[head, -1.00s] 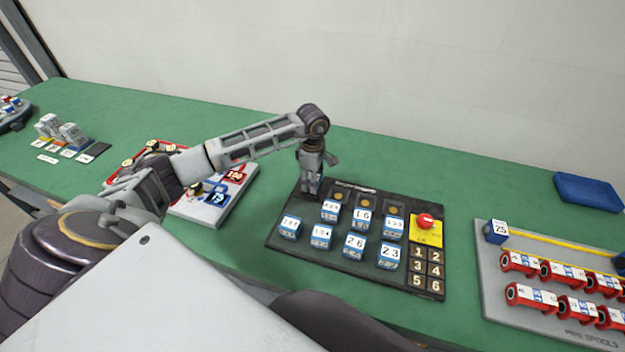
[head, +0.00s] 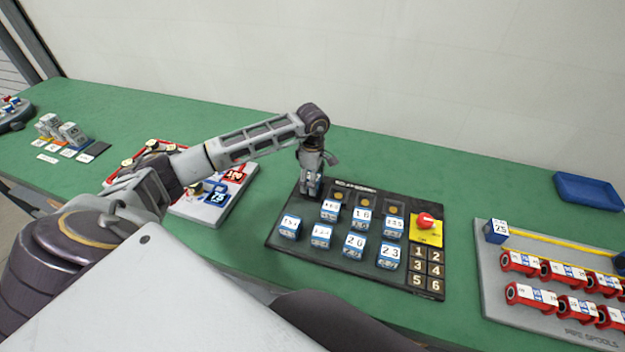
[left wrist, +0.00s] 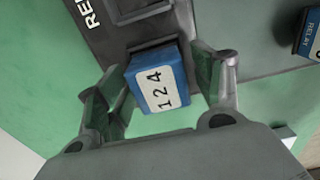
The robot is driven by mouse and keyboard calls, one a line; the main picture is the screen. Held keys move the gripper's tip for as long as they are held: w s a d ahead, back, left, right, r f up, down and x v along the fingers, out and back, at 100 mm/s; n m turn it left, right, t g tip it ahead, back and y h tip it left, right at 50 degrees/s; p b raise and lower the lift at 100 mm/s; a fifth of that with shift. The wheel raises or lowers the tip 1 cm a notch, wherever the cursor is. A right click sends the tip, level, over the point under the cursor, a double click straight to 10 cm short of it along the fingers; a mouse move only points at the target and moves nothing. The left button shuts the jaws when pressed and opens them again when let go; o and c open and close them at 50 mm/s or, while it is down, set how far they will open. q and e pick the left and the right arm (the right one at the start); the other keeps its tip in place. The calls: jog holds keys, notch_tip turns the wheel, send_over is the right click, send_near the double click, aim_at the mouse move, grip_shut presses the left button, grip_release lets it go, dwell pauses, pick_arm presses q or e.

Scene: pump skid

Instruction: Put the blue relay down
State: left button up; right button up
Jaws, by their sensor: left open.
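A blue relay with a white label reading 124 (left wrist: 158,86) is in the left wrist view, at the dark relay board (left wrist: 112,38). My left gripper (left wrist: 163,98) is open, with one finger on each side of this relay. Gaps show between the fingers and its sides. In the head view my left gripper (head: 311,186) is low over the far left corner of the board (head: 270,238) and mostly hides the relay. I cannot tell whether the relay is fully seated. My right gripper is in neither view.
Several other blue relays (head: 355,246) stand on the board, beside a red button (head: 425,220) on a yellow plate. A pipe spool board (head: 495,276) lies to the right, a blue tray (head: 588,190) at the back right. Green table behind the board is clear.

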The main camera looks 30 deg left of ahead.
pick_arm(q)
jog(key=shift+r, duration=0.45)
notch_tip(320, 180, up, 4)
jog(key=shift+r, duration=0.25)
notch_tip(320, 180, up, 5)
jog(key=shift+f+b, duration=0.15)
jog(key=shift+b, duration=0.2)
jog(key=shift+r, duration=0.65)
notch_tip(320, 180, up, 11)
jog(key=p, duration=1)
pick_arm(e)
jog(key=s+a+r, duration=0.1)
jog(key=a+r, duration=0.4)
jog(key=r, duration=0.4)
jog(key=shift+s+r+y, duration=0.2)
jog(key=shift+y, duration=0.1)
